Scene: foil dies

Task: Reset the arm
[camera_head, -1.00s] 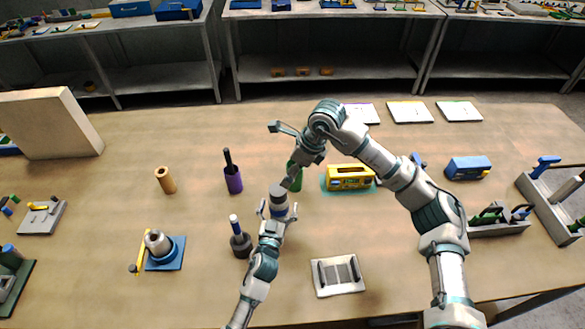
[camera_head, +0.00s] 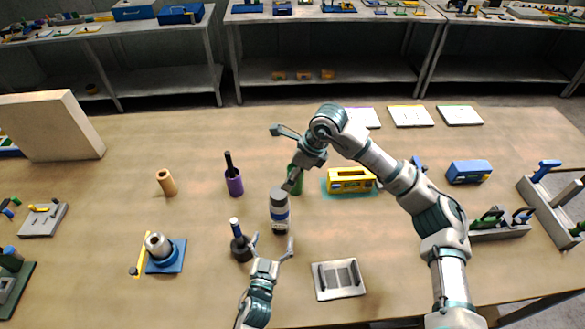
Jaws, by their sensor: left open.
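My left gripper (camera_head: 272,248) is open and empty in the head view.
A dark pot with a blue handle (camera_head: 240,245) stands close left of my left gripper. The table's front right is mostly clear.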

